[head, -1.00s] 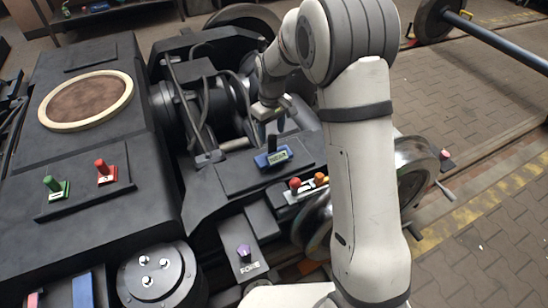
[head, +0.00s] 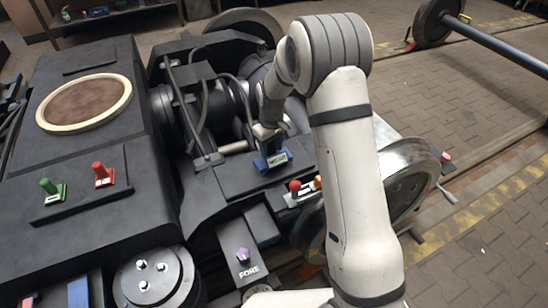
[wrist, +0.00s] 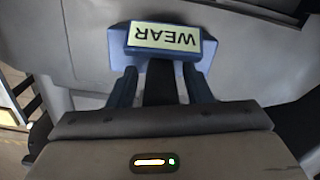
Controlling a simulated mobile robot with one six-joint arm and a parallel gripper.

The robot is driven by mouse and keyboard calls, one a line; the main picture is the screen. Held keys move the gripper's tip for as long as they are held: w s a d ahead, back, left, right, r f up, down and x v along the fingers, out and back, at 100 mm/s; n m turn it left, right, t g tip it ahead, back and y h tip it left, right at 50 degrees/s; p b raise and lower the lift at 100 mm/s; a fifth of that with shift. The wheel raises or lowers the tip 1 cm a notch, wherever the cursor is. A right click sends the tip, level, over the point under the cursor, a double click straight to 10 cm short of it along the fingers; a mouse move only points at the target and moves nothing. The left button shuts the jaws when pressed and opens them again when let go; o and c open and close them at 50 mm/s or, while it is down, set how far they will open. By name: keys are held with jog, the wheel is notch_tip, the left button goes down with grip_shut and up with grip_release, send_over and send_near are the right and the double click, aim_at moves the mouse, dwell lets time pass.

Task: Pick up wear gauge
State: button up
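The wear gauge (head: 278,160) is a small blue block with a pale label, on the dark bogie's flat plate in the head view. In the wrist view the wear gauge (wrist: 165,38) shows its label WEAR upside down, and its black upright handle points toward me. My gripper (head: 268,143) is down over the gauge in the head view. In the wrist view my gripper's two fingers (wrist: 160,88) stand on either side of the handle, with narrow gaps. It looks open; the fingertips' contact with the gauge is hard to see.
Red and orange knobs (head: 296,186) stand on a small holder right of the gauge, close to my arm. A purple knob (head: 243,255) is in front. Cables and a frame lie behind.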

grip_shut()
dwell(0.3)
